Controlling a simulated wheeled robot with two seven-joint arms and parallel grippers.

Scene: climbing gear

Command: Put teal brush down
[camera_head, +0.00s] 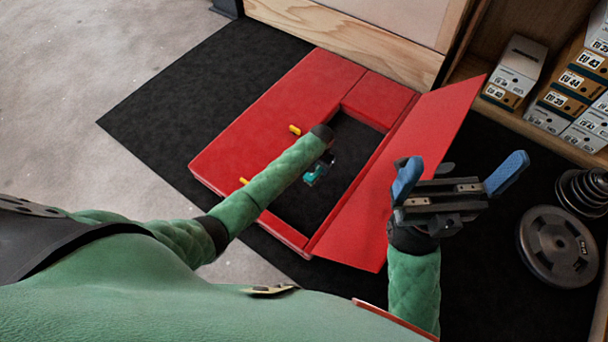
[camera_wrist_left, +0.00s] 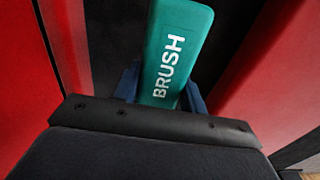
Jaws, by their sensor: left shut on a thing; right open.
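The teal brush (camera_wrist_left: 176,50), marked "BRUSH" in white, fills the middle of the left wrist view. My left gripper (camera_wrist_left: 160,88) is shut on it, with a blue finger on each side. In the head view the brush (camera_head: 313,175) shows as a small teal patch at the end of my left arm, over the black floor of the red box's opening. The left fingers are mostly hidden there by the arm. I cannot tell if the brush touches the floor. My right gripper (camera_head: 450,180) is open and empty, its blue fingers wide apart, right of the red box.
The red box (camera_head: 270,110) lies on a black mat (camera_head: 200,85), its red flap (camera_head: 400,180) tilted out on the right. Two yellow pieces (camera_head: 295,130) are on its left part. Weight plates (camera_head: 558,245) lie at the right. Shoe boxes (camera_head: 515,70) fill a shelf at upper right.

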